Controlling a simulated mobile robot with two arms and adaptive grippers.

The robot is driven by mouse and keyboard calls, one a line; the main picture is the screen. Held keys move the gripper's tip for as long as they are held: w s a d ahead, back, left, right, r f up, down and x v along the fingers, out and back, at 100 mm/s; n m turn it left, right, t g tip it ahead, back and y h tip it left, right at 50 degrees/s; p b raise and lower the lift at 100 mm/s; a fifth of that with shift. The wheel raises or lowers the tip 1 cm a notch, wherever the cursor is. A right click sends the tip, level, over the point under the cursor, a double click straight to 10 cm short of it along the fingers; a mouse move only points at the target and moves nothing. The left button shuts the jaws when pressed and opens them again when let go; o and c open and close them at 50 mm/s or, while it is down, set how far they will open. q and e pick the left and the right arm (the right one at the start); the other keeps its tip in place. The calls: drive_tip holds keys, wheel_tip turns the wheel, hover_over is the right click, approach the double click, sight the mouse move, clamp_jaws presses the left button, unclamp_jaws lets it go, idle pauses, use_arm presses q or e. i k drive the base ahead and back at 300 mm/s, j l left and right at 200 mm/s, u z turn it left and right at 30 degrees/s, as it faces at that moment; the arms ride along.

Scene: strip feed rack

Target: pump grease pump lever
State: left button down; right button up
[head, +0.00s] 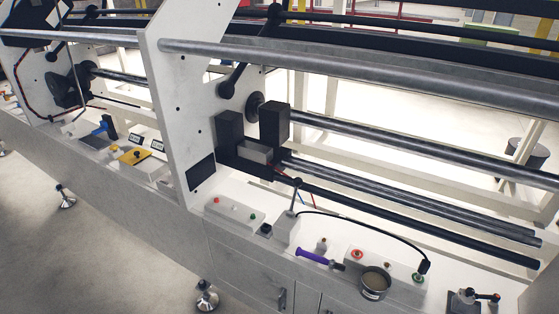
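A small light-grey block (286,229) stands on the white ledge right of the centre upright. A thin upright lever (295,199) with a dark round knob rises from it; this looks like the grease pump and its lever. A black hose (368,226) arcs from beside the block to a black fitting (424,267) on the right. A second small device (466,300) at the lower right has a dark handle with a reddish tip; I cannot tell its function. Neither of my grippers shows in the head view, and nothing touches the lever.
A button box (235,211) sits left of the block. A purple-handled tool (314,257) and an open round tin (375,283) lie to its right, by a box with red and green buttons (385,266). Long metal rollers (420,150) and a white upright plate (180,110) stand behind.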

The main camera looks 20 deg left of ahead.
sight(298, 183)
drive_tip(key=i+j, duration=0.15)
drive_tip(key=j, duration=0.25)
drive_tip(key=i+j+z, duration=0.1)
drive_tip(key=j, duration=0.35)
drive_tip(key=i+j, duration=0.15)
drive_tip(key=j, duration=0.25)
drive_tip(key=i+j+z, duration=0.1)
drive_tip(key=j, duration=0.35)
drive_tip(key=i+j+z, duration=0.1)
drive_tip(key=j, duration=0.3)
drive_tip(key=i+j, duration=0.1)
drive_tip(key=j, duration=0.35)
